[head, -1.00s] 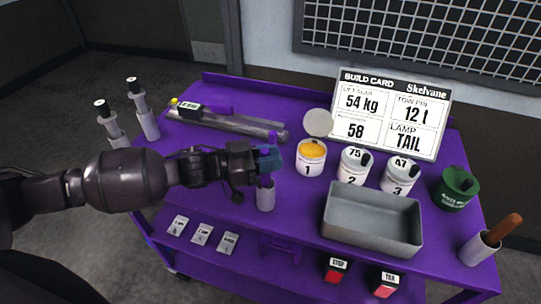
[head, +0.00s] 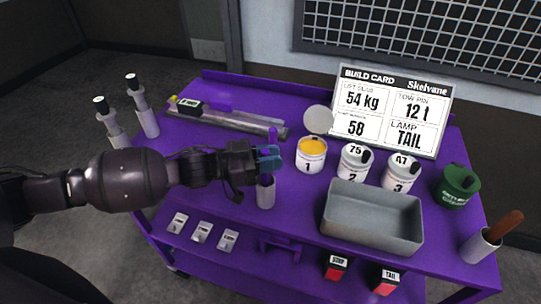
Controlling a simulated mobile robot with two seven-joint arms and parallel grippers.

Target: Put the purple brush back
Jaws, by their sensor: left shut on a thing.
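The purple brush (head: 273,136) shows as a narrow upright purple piece above the fingers of my left gripper (head: 269,158). The gripper is shut on it, and its fingers hide the middle of the brush. A light grey cup (head: 265,194) stands on the purple cart top directly below the gripper. The brush's lower end is hard to make out at the cup's mouth, so I cannot tell whether it is inside. My right gripper is not in view.
Open tin 1 (head: 311,160), closed tin 2 (head: 353,165) and tin 3 (head: 399,178) stand to the right. A grey tray (head: 370,240) lies in front of them. A green pot (head: 458,190) and a holder with a brown handle (head: 479,247) are farther right.

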